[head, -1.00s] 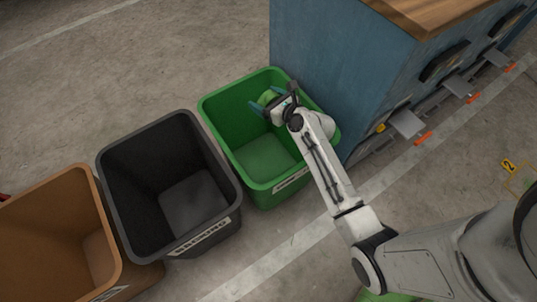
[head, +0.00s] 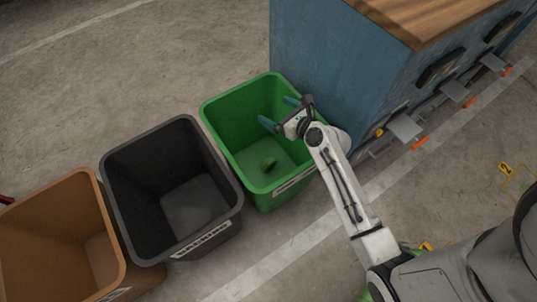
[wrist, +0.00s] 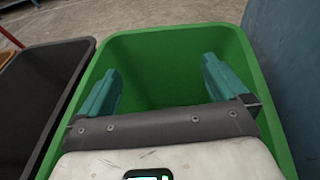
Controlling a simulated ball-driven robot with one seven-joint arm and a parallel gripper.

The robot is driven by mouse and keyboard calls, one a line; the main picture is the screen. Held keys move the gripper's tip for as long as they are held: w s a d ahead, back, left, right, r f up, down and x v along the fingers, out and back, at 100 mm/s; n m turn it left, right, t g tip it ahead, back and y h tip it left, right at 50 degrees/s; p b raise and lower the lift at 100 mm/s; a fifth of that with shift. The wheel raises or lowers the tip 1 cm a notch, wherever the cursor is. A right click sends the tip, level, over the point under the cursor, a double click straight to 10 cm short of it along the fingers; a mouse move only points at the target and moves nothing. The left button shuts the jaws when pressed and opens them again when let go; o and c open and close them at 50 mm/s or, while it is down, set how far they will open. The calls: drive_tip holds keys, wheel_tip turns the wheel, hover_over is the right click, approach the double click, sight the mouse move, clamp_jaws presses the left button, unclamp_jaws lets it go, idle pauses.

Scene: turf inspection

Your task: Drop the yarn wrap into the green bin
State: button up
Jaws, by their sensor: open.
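The yarn wrap (head: 268,162) is a small green piece lying on the floor inside the green bin (head: 225,137). My gripper (head: 280,112) is above the bin's far right part, with its teal fingers spread and nothing between them. In the wrist view my gripper (wrist: 160,88) is open over the green bin (wrist: 180,40); the yarn wrap cannot be made out there.
A black bin (head: 122,205) stands left of the green one, and a brown bin (head: 112,245) stands beyond it. A blue cabinet (head: 320,70) with a wooden top rises close to the green bin's right side. Concrete floor (head: 130,70) is clear behind the bins.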

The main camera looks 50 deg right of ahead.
drive_tip(key=p+v, duration=0.1)
drive_tip(key=v, duration=0.4)
drive_tip(key=shift+s, duration=0.1)
idle(0.3)
